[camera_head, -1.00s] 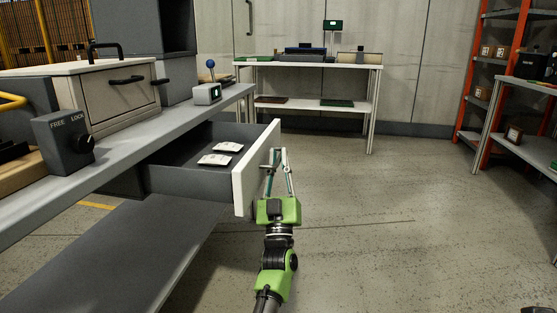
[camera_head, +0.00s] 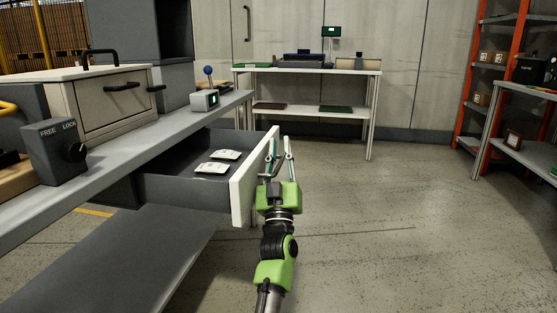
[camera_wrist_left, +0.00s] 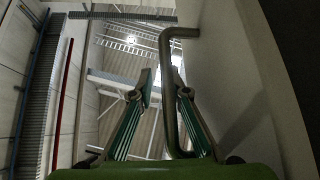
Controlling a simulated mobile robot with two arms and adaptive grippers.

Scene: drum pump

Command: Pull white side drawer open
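The side drawer stands pulled out from under the grey workbench, with its white front (camera_head: 243,192) facing right. Its grey inside holds two white packets (camera_head: 219,161). My left gripper (camera_head: 280,143) is beside the outer face of the white front, with its two fingers apart. In the left wrist view the bent metal handle (camera_wrist_left: 168,80) runs between the open fingertips (camera_wrist_left: 165,90), with a gap to the left finger. The right finger lies between the handle and the drawer front (camera_wrist_left: 232,80). My right gripper is not in view.
A FREE/LOCK switch box (camera_head: 55,153) and a small device with a blue-knobbed lever (camera_head: 207,98) stand on the workbench (camera_head: 150,135). A white table (camera_head: 310,70) stands at the back and orange shelving at the right. The floor (camera_head: 380,220) right of the drawer is clear.

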